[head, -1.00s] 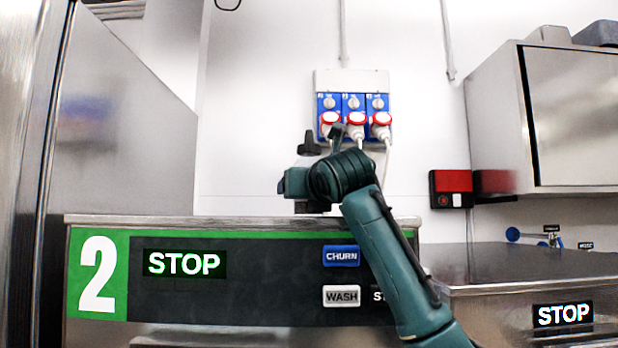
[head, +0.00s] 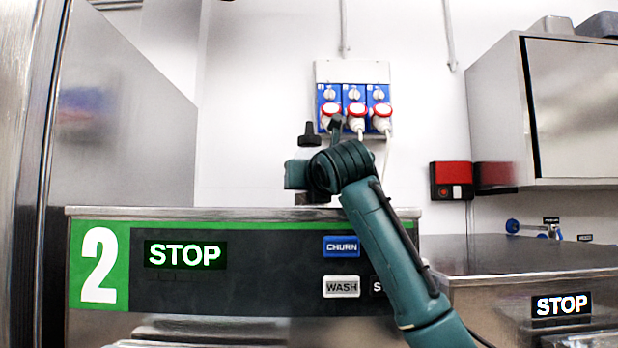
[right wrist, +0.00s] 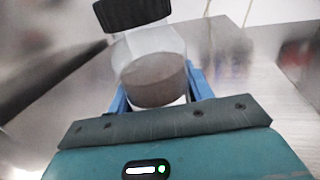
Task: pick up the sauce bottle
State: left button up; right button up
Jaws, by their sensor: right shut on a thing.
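The sauce bottle (right wrist: 153,72) has a black cap, a clear body and brown sauce inside. In the right wrist view it sits between the blue fingers of my right gripper (right wrist: 158,92), which is shut on it. In the head view the bottle's black cap (head: 309,135) shows above my teal right hand (head: 297,175), over the back of machine 2. The fingers and most of the bottle are hidden there. I cannot tell whether its base touches the steel top. My left gripper is not in view.
The freezer front panel (head: 260,280) with its green 2 stands close ahead. Blue sockets with red plugs (head: 355,110) hang on the wall behind. A steel cabinet (head: 575,105) and a lower steel top (head: 520,255) are at the right. A tall steel side (head: 125,120) rises at the left.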

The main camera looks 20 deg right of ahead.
aim_at(310, 125)
notch_tip(310, 125, up, 10)
jog(key=shift+r+p, duration=0.1)
jog(key=shift+p, duration=0.8)
